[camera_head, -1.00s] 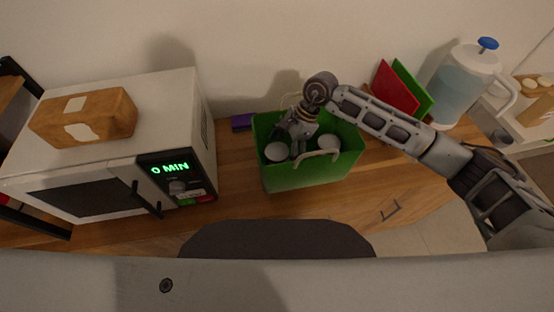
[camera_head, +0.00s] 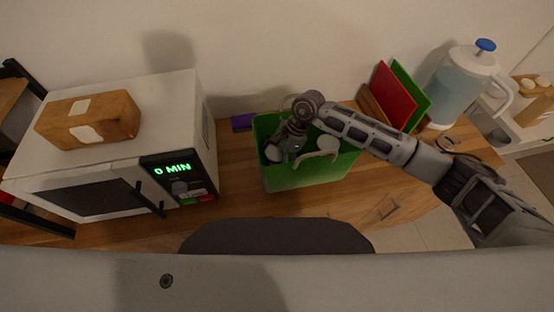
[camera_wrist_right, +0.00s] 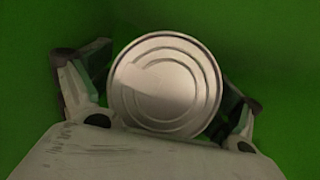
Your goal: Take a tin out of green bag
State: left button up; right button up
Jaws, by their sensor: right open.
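The green bag (camera_head: 312,173) stands open on the wooden counter, with a pale handle at its front. My right gripper (camera_head: 276,150) reaches down into the left part of the bag. In the right wrist view, a tin (camera_wrist_right: 165,85) with a ringed silver lid lies between the two open fingers of my right gripper (camera_wrist_right: 158,100), one finger on each side. I cannot tell whether the fingers touch it. In the head view this tin is mostly hidden by the gripper. My left gripper is not in view.
A white microwave (camera_head: 110,150) with a bread loaf (camera_head: 90,120) on top stands at the left. Red and green boards (camera_head: 394,95) and a water pitcher (camera_head: 462,85) stand at the right. A purple item (camera_head: 242,122) lies behind the bag.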

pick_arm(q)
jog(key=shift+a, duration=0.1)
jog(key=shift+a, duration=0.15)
pick_arm(e)
jog(key=c, duration=1.4)
jog(key=shift+r, duration=0.15)
jog(key=shift+c, duration=0.2)
notch_tip(320, 180, up, 9)
jog(key=shift+r+b, duration=0.1)
jog(key=shift+b, duration=0.75)
jog(key=shift+r, duration=0.3)
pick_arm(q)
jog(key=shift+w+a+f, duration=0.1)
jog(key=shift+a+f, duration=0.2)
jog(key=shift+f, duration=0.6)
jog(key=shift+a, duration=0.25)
